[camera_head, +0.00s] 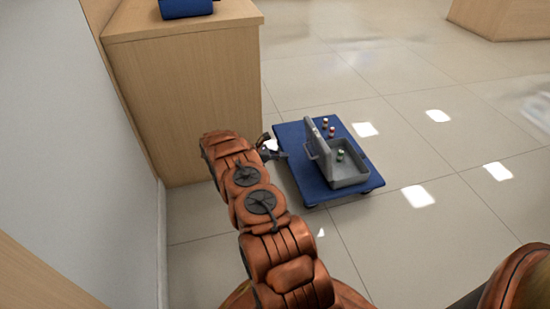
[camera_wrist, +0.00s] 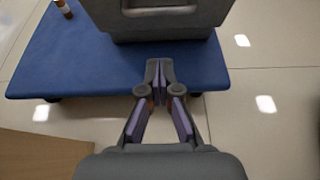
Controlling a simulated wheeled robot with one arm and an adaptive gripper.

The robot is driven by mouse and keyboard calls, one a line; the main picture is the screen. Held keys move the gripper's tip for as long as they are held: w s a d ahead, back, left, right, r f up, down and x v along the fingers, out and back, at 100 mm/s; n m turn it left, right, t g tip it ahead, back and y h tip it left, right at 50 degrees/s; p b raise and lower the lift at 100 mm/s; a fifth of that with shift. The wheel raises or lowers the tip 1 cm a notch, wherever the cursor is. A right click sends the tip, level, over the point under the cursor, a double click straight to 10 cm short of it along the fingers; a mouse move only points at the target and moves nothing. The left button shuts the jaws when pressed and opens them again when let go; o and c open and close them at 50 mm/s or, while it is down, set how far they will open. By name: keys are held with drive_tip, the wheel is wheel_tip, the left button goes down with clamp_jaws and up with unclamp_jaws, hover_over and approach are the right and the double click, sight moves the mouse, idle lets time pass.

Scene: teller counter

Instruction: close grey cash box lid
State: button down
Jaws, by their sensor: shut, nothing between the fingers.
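The grey cash box (camera_head: 348,171) sits on a low blue platform (camera_head: 308,185) with its lid (camera_head: 318,150) raised steeply on the left side. A small can-like item lies inside the box. My gripper (camera_head: 279,154) is at the platform's left edge, to the left of the raised lid. In the wrist view my gripper (camera_wrist: 159,66) is shut and empty, its tips over the blue platform (camera_wrist: 70,70). The grey cash box (camera_wrist: 170,25) fills the top of that view, with a handle opening facing me. I cannot tell whether the fingertips touch it.
Several small cylinders (camera_head: 331,131) stand on the platform behind the box. A wooden counter (camera_head: 190,90) with a blue object (camera_head: 186,8) on top stands at the left. Tiled floor (camera_head: 430,220) is clear to the right and in front.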

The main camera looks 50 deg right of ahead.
drive_tip(key=s+d+b, duration=0.2)
drive_tip(key=s+d, duration=0.2)
drive_tip(key=d, duration=0.2)
drive_tip(key=shift+r, duration=0.15)
idle(0.4)
drive_tip(key=shift+s+d+r+y+p, duration=0.2)
drive_tip(key=shift+r+y+p, duration=0.15)
drive_tip(key=shift+p, duration=0.25)
